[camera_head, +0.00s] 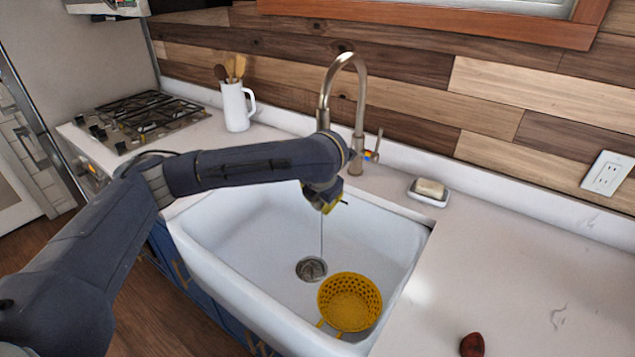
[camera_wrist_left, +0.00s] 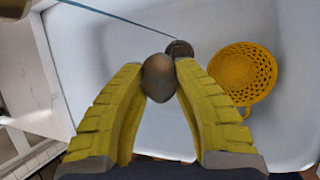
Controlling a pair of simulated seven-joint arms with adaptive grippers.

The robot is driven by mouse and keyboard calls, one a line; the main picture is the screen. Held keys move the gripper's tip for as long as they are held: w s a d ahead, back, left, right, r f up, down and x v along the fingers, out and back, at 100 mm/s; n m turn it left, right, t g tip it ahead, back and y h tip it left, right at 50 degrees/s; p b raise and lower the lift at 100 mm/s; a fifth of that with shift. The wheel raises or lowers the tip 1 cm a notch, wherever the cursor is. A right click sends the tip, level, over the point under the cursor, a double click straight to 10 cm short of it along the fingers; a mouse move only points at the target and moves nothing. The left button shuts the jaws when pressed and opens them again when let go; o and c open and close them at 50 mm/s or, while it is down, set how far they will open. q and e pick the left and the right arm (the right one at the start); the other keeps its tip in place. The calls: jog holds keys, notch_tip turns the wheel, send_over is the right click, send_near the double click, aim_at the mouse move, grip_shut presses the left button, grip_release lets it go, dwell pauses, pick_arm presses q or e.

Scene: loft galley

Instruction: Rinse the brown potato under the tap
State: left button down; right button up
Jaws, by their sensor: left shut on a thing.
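My left gripper (camera_head: 324,203) is over the white sink (camera_head: 385,237), below the tap (camera_head: 360,100). In the left wrist view its yellow fingers (camera_wrist_left: 158,85) are shut on the brown potato (camera_wrist_left: 158,72), a smooth rounded lump held at the fingertips. The potato cannot be made out in the head view. A thin stream of water (camera_head: 322,235) falls to the drain (camera_head: 311,268). In the wrist view the stream (camera_wrist_left: 120,20) runs past the potato in the picture; I cannot tell whether it touches it. My right gripper is not in view.
A yellow colander (camera_head: 349,302) sits in the sink, right of the drain. A reddish-brown lump (camera_head: 472,345) lies on the right counter (camera_head: 530,270), which is otherwise mostly clear. A soap dish (camera_head: 428,192), a white utensil jug (camera_head: 236,107) and a gas hob (camera_head: 140,120) stand around the sink.

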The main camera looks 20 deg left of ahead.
pick_arm(q)
jog(key=s+d+r, duration=0.1)
jog(key=s+r, duration=0.3)
jog(key=shift+s+d, duration=0.2)
jog(key=shift+s, duration=0.15)
